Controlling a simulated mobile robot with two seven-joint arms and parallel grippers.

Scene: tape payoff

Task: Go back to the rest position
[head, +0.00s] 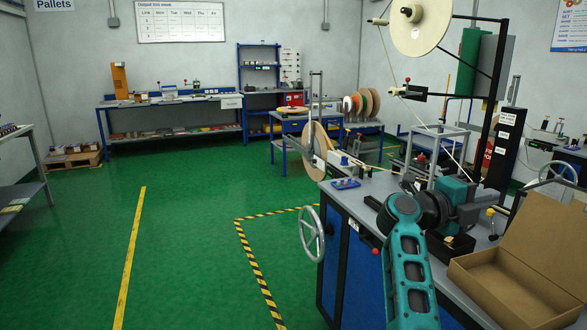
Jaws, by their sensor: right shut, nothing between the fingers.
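My right arm (408,268) rises from the bottom of the head view in teal and black and bends over the machine bench. My right gripper (412,183) is small and dark among the machine parts, above the bench top. It is shut and holds nothing. Its fingertips are hard to make out against the clutter, and I cannot tell whether they touch anything. My left arm and left gripper are not in view.
The tape machine's bench (345,205) has a handwheel (311,234) at its front. A large reel (420,25) hangs above. An open cardboard box (520,275) stands right of my arm. The green floor (185,250) at left is clear. A workbench (170,105) stands at the back.

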